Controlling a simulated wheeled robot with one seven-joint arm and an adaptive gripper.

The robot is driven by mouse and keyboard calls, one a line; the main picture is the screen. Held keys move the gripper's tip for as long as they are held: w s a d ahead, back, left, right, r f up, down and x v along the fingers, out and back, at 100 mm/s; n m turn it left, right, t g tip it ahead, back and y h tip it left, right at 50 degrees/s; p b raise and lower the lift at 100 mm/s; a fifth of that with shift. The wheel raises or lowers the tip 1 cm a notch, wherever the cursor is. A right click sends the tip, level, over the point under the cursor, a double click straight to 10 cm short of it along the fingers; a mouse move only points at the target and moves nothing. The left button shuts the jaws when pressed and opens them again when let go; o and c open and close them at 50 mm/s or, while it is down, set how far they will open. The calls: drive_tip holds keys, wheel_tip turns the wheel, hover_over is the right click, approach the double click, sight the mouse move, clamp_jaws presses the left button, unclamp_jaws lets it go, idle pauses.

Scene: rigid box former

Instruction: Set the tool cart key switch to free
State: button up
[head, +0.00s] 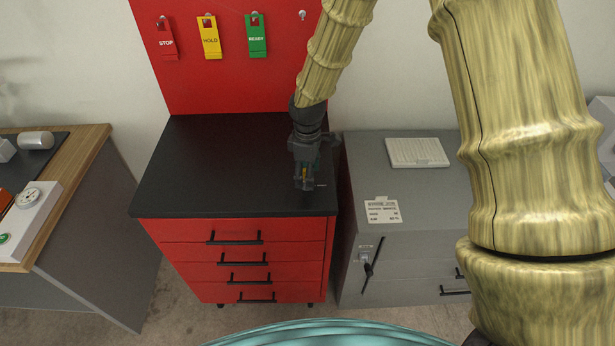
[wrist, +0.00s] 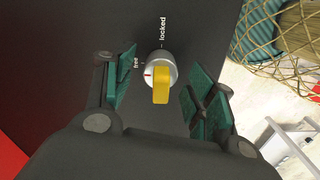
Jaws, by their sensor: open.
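The tool cart (head: 180,170) is red with a black top. Its key switch (wrist: 162,66) shows in the wrist view as a silver round body with a yellow key (wrist: 161,90). "Free" is printed to its left and "locked" above it. A small red mark sits on the left of its face, closer to "free" than to "locked". My gripper (wrist: 158,92) is open, its teal-padded fingers on either side of the key with gaps. In the head view, my gripper (head: 304,184) points down at the cart top's right front and hides most of the switch.
A grey cabinet (head: 420,180) with a keyboard-like panel and a white card stands close to the cart's right. A wooden-edged desk (head: 90,150) is at left. Red, yellow and green tags (head: 211,36) hang on the red back panel. The rest of the cart top is clear.

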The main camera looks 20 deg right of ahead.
wheel_tip(320, 180, up, 10)
drive_tip(key=shift+f, duration=0.15)
idle(0.3)
idle(0.4)
